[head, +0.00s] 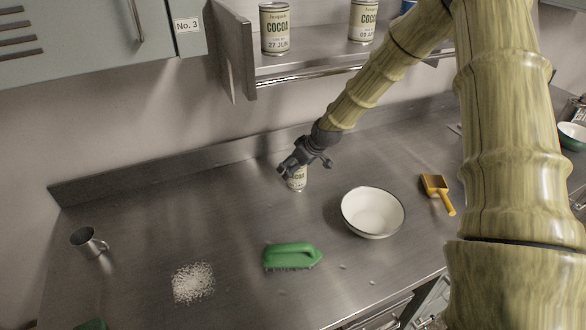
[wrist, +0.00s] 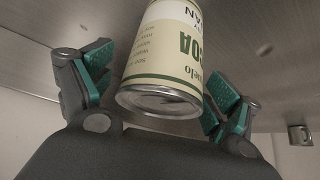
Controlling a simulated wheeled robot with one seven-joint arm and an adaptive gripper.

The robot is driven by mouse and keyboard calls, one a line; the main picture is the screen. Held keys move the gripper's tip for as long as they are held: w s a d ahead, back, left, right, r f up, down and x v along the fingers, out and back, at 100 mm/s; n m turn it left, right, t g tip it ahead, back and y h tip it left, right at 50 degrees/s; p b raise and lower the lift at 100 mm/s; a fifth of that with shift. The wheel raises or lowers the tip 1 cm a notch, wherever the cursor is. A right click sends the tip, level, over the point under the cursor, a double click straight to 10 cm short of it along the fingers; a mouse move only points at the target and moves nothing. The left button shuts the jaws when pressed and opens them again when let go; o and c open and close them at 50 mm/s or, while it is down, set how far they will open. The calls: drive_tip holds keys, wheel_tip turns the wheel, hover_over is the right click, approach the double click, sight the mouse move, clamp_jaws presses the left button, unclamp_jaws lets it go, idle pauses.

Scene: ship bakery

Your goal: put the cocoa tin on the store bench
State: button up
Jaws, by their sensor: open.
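My gripper (wrist: 160,80) is open, with one green-padded finger on each side of the tin. The right finger looks very close to the tin; I cannot tell whether it touches. A wider gap shows at the left finger.
Two other cocoa tins (head: 275,29) (head: 364,21) stand on the wall shelf (head: 310,62), above a rail. Bare bench lies left of the tin.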

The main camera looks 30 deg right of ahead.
drive_tip(key=b+v, duration=0.2)
drive_tip(key=v, duration=0.8)
drive_tip(key=shift+s+r, duration=0.1)
idle(0.4)
